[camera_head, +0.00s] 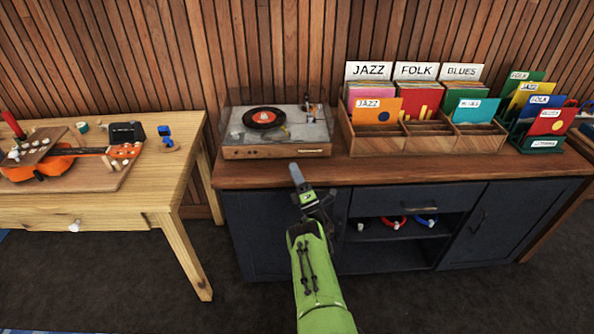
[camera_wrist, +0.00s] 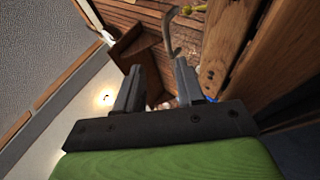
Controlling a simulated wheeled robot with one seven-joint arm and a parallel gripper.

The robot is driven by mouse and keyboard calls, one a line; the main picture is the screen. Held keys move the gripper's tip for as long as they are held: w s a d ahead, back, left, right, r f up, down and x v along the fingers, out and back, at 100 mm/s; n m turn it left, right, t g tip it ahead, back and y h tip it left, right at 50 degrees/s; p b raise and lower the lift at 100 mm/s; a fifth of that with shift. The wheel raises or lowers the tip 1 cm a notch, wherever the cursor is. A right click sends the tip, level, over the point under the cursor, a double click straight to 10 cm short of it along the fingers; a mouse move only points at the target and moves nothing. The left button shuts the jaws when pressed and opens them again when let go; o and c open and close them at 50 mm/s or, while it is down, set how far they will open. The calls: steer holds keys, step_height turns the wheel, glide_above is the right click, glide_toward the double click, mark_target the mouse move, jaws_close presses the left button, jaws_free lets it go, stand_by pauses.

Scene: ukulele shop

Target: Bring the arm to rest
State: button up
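My gripper (camera_head: 297,175) is at the end of my green arm, in front of the dark cabinet's wooden top (camera_head: 345,172), just below the record player (camera_head: 277,131) in the head view. In the wrist view my gripper's two fingers (camera_wrist: 157,75) stand apart with nothing between them. The arm reaches forward from the bottom edge of the head view. Whether the gripper touches the cabinet cannot be told.
A wooden crate (camera_head: 420,140) of sorted records stands right of the record player. A green rack (camera_head: 545,145) of sleeves is farther right. A wooden workbench (camera_head: 150,190) with an orange ukulele (camera_head: 50,162) is at left. Dark floor (camera_head: 110,270) shows in front of the furniture.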

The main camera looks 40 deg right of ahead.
steer(key=shift+v, duration=0.9)
